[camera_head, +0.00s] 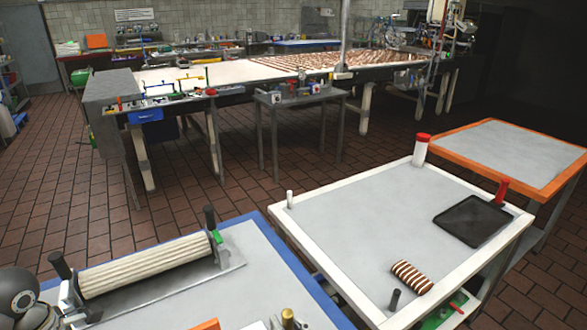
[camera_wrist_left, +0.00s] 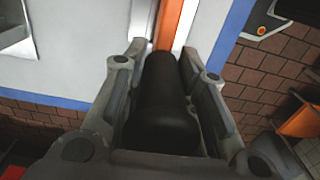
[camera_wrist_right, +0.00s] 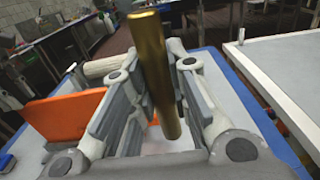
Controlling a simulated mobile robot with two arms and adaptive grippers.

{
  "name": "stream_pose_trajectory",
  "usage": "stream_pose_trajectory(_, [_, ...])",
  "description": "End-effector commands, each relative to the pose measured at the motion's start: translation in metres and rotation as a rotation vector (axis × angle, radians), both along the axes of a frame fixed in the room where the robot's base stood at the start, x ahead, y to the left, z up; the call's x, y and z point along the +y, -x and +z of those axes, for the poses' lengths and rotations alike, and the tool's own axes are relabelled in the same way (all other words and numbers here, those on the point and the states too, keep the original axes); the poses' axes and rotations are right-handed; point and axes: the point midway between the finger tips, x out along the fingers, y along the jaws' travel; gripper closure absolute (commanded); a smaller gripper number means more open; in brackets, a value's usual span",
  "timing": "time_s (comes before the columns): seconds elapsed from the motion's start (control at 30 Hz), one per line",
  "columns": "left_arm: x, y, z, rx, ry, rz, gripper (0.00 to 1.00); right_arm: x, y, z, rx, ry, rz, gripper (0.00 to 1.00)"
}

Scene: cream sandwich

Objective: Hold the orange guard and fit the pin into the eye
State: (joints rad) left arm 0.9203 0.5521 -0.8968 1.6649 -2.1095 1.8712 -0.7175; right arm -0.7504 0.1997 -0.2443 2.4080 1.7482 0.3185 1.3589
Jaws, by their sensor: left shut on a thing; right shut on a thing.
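My left gripper (camera_wrist_left: 165,72) is shut on a thick black cylindrical handle (camera_wrist_left: 165,115). An orange strip, seemingly the edge of the orange guard (camera_wrist_left: 171,25), runs on from the handle's far end. In the right wrist view the orange guard (camera_wrist_right: 62,118) stands as a flat panel left of my right gripper (camera_wrist_right: 150,95). That gripper is shut on a brass pin (camera_wrist_right: 155,70), which sticks up between the fingers. In the head view the pin's top (camera_head: 287,316) and a bit of the guard (camera_head: 207,325) show at the bottom edge, apart. I cannot make out the eye.
A fluted roller (camera_head: 145,265) on a metal plate lies on the blue-edged table (camera_head: 262,262). A white-edged table (camera_head: 350,215) to the right bears a black tray (camera_head: 470,222) and a striped brown-and-white roll (camera_head: 411,277). Much of its top is clear.

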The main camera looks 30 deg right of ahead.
Motion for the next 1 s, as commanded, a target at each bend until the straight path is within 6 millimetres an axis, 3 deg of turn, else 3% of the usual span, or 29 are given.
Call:
stream_pose_trajectory(0.7, [0.000,0.000,0.000,0.000,0.000,0.000,1.00,0.000,-0.003,0.000,-0.004,-0.001,0.000,1.00])
stream_pose_trajectory(0.87, [0.000,0.000,0.000,0.000,0.000,0.000,1.00,0.003,-0.023,-0.004,-0.013,-0.006,-0.003,1.00])
stream_pose_trajectory(1.0, [0.000,0.000,0.000,0.000,0.000,0.000,1.00,0.007,-0.057,-0.009,-0.020,-0.012,-0.006,1.00])
